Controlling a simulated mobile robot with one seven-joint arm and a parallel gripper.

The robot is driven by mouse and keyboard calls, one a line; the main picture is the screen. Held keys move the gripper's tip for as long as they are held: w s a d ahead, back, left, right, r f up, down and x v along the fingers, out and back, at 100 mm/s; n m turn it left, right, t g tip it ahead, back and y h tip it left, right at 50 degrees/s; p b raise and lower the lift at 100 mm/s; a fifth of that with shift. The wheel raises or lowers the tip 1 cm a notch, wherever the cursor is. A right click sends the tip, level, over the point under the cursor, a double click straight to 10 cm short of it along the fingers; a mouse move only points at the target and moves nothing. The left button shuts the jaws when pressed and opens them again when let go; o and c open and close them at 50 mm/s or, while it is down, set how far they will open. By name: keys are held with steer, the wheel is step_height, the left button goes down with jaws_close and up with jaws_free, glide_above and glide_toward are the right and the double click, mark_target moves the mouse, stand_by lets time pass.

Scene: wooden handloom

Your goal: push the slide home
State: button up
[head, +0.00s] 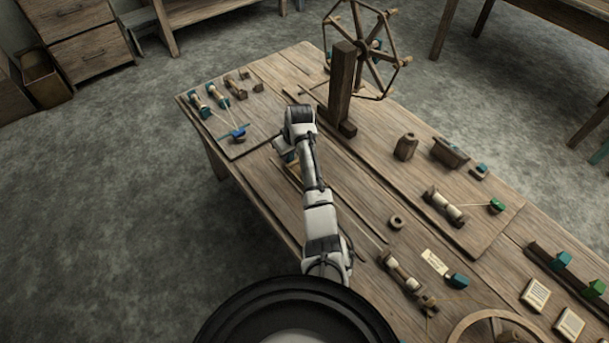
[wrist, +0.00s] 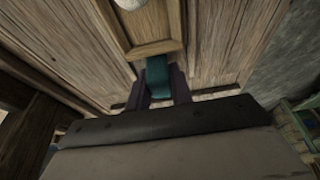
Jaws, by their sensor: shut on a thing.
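The slide shows in the wrist view as a pale wooden piece (wrist: 152,48) lying in a channel between boards, with a teal tab (wrist: 157,72) at its near end. My gripper (wrist: 158,84) is shut on the teal tab, one dark finger on each side. In the head view my gripper (head: 285,150) is low over the left edge of the bench, and my own arm hides much of the slide. Narrow wooden rails (head: 291,178) show beside my arm. I cannot tell how far in the slide sits.
The wooden bench (head: 245,185) carries a dark upright post (head: 341,85) and a spoked wheel (head: 365,48) behind my gripper. A board with bobbins (head: 222,115) lies to the left. Several spools and blocks lie to the right. The floor left of the bench is clear.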

steer(key=shift+s+d+r+p, duration=0.1)
steer(key=shift+s+d+p, duration=0.15)
steer(key=shift+p, duration=0.15)
steer(key=s+d+p, duration=0.4)
steer(key=s, duration=0.2)
steer(key=s+d+p, duration=0.4)
steer(key=s, duration=0.2)
steer(key=s+d+p, duration=0.4)
steer(key=s, duration=0.3)
steer(key=shift+s+d, duration=0.1)
steer(key=shift+d, duration=0.2)
steer(key=o, duration=0.9)
steer(key=shift+v, duration=3.4)
